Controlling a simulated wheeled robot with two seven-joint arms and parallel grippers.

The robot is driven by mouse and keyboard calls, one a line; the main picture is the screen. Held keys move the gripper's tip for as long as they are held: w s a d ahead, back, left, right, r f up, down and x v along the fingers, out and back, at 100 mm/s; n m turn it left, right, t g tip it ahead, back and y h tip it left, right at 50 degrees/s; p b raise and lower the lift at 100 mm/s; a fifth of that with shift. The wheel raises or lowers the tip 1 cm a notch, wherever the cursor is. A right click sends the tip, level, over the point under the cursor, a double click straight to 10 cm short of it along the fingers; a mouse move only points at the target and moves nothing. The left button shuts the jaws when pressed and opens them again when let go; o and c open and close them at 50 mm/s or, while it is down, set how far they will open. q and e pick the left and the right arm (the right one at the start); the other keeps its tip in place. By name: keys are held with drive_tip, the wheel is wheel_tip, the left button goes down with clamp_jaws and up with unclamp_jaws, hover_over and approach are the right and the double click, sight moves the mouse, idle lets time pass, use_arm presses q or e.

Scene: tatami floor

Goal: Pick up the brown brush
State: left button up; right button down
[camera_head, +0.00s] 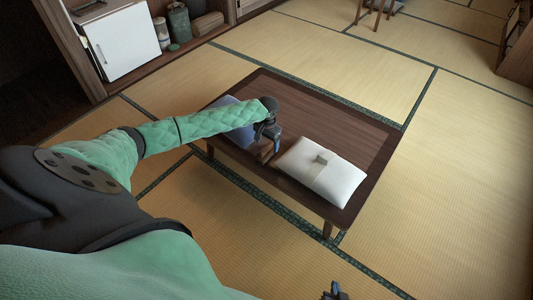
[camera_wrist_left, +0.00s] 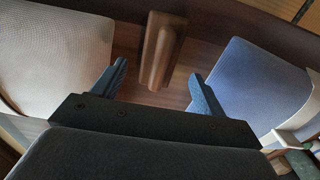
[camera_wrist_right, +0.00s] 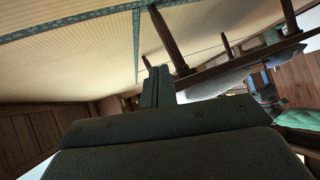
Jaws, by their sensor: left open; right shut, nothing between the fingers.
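The brown brush (camera_wrist_left: 160,48) lies on the wooden table, between a white bundle and a blue bundle in the left wrist view. It is a long block with a raised handle; in the head view its end (camera_head: 265,153) shows beside my left gripper (camera_head: 271,140), which partly hides it. My left gripper is open above the table. In the left wrist view, its fingers (camera_wrist_left: 159,72) point down with the brush beyond and between the tips, with nothing held. My right gripper (camera_head: 335,292) is at the bottom edge, away from the table; its fingers are shut and empty in the right wrist view (camera_wrist_right: 159,72).
The low dark table (camera_head: 325,118) has a white bundle (camera_head: 338,180) at its front right and a blue bundle (camera_head: 240,135) at its left. Their sides flank the brush closely. The table's back is clear. A white cabinet (camera_head: 125,42) stands at the back left.

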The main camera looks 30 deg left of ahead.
sight(268, 146)
use_arm(q)
wheel_tip(268, 146, down, 4)
drive_tip(key=shift+w+f+b, duration=0.1)
drive_tip(key=shift+w+b, duration=0.05)
drive_tip(key=shift+b, duration=0.15)
drive_tip(key=c, duration=1.1)
use_arm(e)
drive_tip(key=w+r+t, duration=0.3)
drive_tip(key=w+r, duration=0.2)
drive_tip(key=r, duration=0.3)
drive_tip(key=shift+a+y, duration=0.25)
drive_tip(key=shift+y, duration=0.05)
